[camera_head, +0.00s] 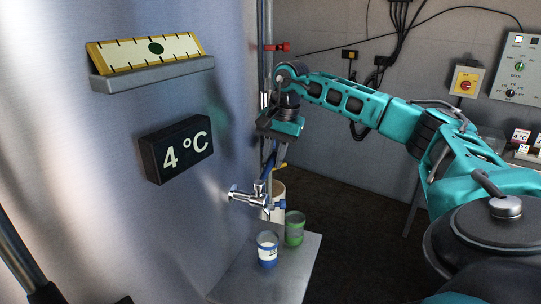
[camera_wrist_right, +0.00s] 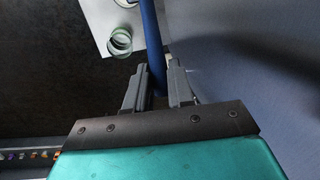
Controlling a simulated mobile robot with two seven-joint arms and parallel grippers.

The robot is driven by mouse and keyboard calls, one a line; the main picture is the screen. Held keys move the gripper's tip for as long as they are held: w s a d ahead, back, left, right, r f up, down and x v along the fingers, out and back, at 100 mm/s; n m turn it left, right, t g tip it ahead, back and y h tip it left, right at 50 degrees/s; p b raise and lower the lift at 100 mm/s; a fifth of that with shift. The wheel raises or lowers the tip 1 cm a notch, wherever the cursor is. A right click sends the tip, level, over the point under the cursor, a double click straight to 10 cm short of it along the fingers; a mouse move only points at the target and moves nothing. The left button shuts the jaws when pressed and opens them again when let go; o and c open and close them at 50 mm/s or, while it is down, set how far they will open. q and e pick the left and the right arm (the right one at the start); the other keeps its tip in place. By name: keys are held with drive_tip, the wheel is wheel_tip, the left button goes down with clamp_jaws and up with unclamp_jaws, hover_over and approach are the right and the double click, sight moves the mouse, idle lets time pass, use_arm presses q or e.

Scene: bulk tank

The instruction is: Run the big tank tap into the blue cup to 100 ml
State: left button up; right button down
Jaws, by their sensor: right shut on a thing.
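The chrome tap (camera_head: 248,196) juts out of the big steel tank wall, with a blue lever (camera_head: 267,160) rising from it. The blue cup (camera_head: 267,252) with a white label stands upright on the shelf below the tap. I cannot tell if it is right under the spout, and no stream shows. My right gripper (camera_head: 270,140) is above the tap, at the top of the lever. In the right wrist view the gripper (camera_wrist_right: 158,88) is shut on the blue lever (camera_wrist_right: 153,45), which runs between its fingers. My left gripper is not in view.
A green cup (camera_head: 294,228) stands close behind the blue cup on the metal shelf (camera_head: 240,283). A pale container (camera_head: 278,190) is behind the tap. A red valve handle (camera_head: 283,47) is on the pipe above. A 4 °C display (camera_head: 177,149) is on the tank.

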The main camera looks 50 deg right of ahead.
drive_tip(key=c, duration=1)
unclamp_jaws()
drive_tip(key=shift+o, duration=0.2)
wheel_tip(320, 180, up, 13)
drive_tip(key=s+d+p, duration=0.1)
drive_tip(key=s, duration=0.1)
drive_tip(key=shift+f, duration=0.15)
drive_tip(key=shift+s, duration=0.15)
